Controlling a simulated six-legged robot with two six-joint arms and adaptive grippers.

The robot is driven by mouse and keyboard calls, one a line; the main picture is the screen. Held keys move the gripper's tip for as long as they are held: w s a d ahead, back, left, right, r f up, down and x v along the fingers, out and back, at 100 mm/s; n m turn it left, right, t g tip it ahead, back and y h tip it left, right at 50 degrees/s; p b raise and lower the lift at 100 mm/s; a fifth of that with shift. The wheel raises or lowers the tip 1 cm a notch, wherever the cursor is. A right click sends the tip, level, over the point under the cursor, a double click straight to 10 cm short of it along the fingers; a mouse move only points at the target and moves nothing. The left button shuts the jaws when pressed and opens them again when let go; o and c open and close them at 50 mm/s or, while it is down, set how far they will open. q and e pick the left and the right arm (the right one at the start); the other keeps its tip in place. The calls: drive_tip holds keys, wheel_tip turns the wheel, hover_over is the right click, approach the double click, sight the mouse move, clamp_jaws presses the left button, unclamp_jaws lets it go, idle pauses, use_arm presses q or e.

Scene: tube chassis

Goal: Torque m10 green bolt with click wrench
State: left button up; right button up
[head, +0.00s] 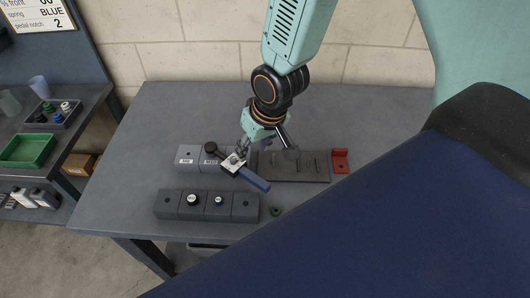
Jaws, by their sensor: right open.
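My right gripper (264,145) hangs over the back of the grey table, fingers apart, by a tool with a blue handle (254,179) and a black round end, seemingly the click wrench. The tool lies slantwise over the back blocks and the rack's left end. One finger is close to its middle; I cannot tell if they touch. A small green round piece (276,211), perhaps the green bolt, is on the table right of the front grey block (246,208). That block carries two pale-topped round pieces (192,199). My left gripper is not in view.
Labelled grey blocks (187,156) stand at the back left. A dark rack (312,177) with upright pegs and a red bracket (341,160) are to the right. A side bench at left holds a green tray (28,150). The table's left part is clear.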

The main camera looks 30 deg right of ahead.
drive_tip(key=m, duration=0.1)
drive_tip(key=d+f+m, duration=0.1)
drive_tip(key=m, duration=0.1)
drive_tip(key=shift+w+m+g, duration=0.15)
drive_tip(key=shift+m+g, duration=0.15)
drive_tip(key=shift+c, duration=1.3)
drive_tip(key=m, duration=0.3)
drive_tip(key=shift+s+d+f+g+h+b, duration=0.2)
drive_tip(key=shift+d+g+h+b, duration=0.1)
drive_tip(key=shift+g, duration=0.1)
drive_tip(key=c, duration=0.3)
drive_tip(key=m, duration=0.3)
drive_tip(key=shift+s+d+r+g, duration=0.15)
drive_tip(key=shift+s+d+g, duration=0.05)
drive_tip(key=shift+s+g, duration=0.2)
clamp_jaws()
drive_tip(key=shift+s+d+f+m+g+b, duration=0.1)
drive_tip(key=shift+s+f+m+g+b, duration=0.1)
drive_tip(key=shift+f+m+b, duration=0.8)
drive_tip(key=shift+s+d+f+m+g+b, duration=0.15)
drive_tip(key=shift+f+m+b, duration=0.5)
drive_tip(key=shift+f+b, duration=0.5)
drive_tip(key=shift+s+f+m+g+b, duration=0.2)
drive_tip(key=shift+f+m+b, duration=0.65)
drive_tip(key=shift+f, duration=0.5)
